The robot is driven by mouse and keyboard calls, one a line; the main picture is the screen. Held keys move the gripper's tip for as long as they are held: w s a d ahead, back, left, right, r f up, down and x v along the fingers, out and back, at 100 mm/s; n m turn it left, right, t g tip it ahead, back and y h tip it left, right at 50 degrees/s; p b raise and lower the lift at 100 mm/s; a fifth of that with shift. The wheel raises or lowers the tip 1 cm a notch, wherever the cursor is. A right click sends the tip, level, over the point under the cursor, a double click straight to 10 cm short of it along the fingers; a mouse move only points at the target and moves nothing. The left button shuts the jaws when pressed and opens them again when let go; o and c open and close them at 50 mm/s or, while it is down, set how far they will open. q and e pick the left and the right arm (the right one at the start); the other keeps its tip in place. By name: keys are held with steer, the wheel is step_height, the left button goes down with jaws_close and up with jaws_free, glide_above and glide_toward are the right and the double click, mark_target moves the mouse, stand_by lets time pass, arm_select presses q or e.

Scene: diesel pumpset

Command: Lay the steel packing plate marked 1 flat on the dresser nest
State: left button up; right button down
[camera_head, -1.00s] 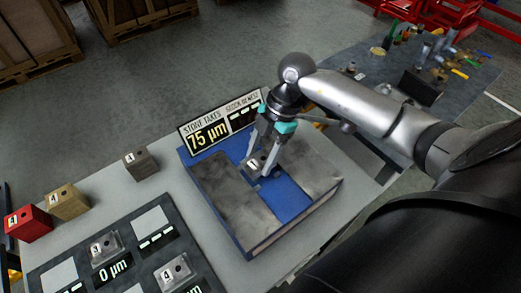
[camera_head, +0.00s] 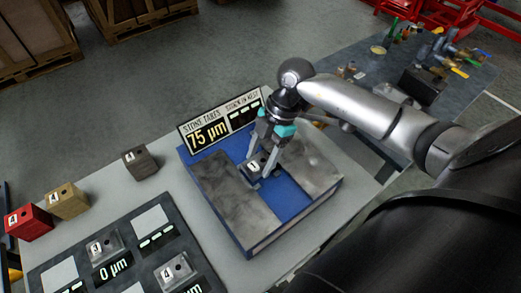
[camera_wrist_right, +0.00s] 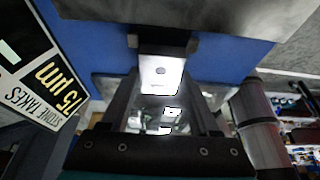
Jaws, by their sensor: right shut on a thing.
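The steel packing plate marked 1 (camera_head: 256,165) is a small grey piece with a dark hole, in the middle of the head view. My right gripper (camera_head: 262,168) points down and is shut on it. The plate is over the blue strip between the dresser's two grey slabs; whether it touches the bed is not clear. The dresser (camera_head: 262,238) is a blue block with slabs on top. In the right wrist view the bright plate (camera_wrist_right: 161,76) is between the fingers, against a blue surface. My left gripper is not in view.
A sign (camera_head: 220,122) reading 75 µm stands behind the dresser; its nest readout shows dashes. A dark block (camera_head: 140,162), a tan block (camera_head: 67,201) and a red block (camera_head: 28,222) stand left on the grey table.

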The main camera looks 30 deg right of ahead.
steer(key=shift+p, duration=0.3)
steer(key=shift+f, duration=0.45)
stand_by(0.7)
steer(key=shift+f+b, duration=0.25)
steer(key=shift+b, duration=0.1)
steer(key=shift+c, duration=0.2)
jaws_free()
steer(key=shift+f, duration=0.1)
steer(key=v, duration=1.5)
steer(key=shift+r, duration=0.2)
steer(key=shift+p, duration=0.3)
